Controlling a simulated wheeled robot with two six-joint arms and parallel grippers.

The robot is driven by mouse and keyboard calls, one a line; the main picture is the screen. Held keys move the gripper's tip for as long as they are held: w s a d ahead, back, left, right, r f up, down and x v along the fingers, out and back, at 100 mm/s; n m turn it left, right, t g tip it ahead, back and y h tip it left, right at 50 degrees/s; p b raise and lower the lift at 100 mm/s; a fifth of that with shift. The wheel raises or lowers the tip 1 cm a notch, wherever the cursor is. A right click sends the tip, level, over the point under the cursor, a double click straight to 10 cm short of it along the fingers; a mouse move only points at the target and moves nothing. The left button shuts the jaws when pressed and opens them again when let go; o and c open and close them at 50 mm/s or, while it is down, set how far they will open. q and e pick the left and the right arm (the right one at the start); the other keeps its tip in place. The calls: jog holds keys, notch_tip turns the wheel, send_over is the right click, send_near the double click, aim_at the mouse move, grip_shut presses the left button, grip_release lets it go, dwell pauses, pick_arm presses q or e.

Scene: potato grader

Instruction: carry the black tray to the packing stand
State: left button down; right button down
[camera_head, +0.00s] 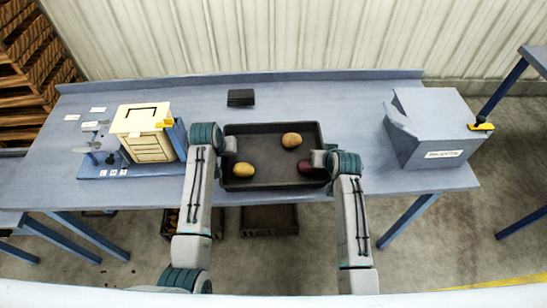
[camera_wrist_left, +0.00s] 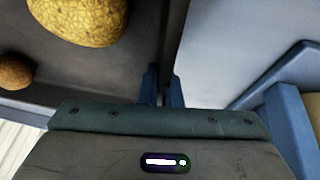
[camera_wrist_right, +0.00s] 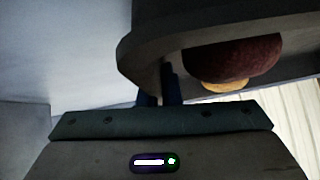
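The black tray (camera_head: 270,183) lies on the blue-grey table in the middle of the head view, near its front edge. It holds two yellow potatoes (camera_head: 291,140) and one dark red potato (camera_head: 306,166). My left gripper (camera_head: 229,172) is at the tray's left wall; in the left wrist view its fingers (camera_wrist_left: 162,88) close on either side of that wall. My right gripper (camera_head: 319,160) is at the right wall; in the right wrist view its fingers (camera_wrist_right: 160,88) close about the rim. A blue-legged stand (camera_head: 537,58) shows partly at the right edge; its label is not visible.
A cream box (camera_head: 142,135) on a blue fixture stands left of the tray. A grey hooded box (camera_head: 432,130) with a label stands right. A small black block (camera_head: 241,97) lies behind the tray. Dark crates (camera_head: 270,219) are under the table. Floor shows between table and stand.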

pick_arm(q)
jog(key=shift+r, duration=0.15)
pick_arm(e)
jog(key=shift+r, duration=0.1)
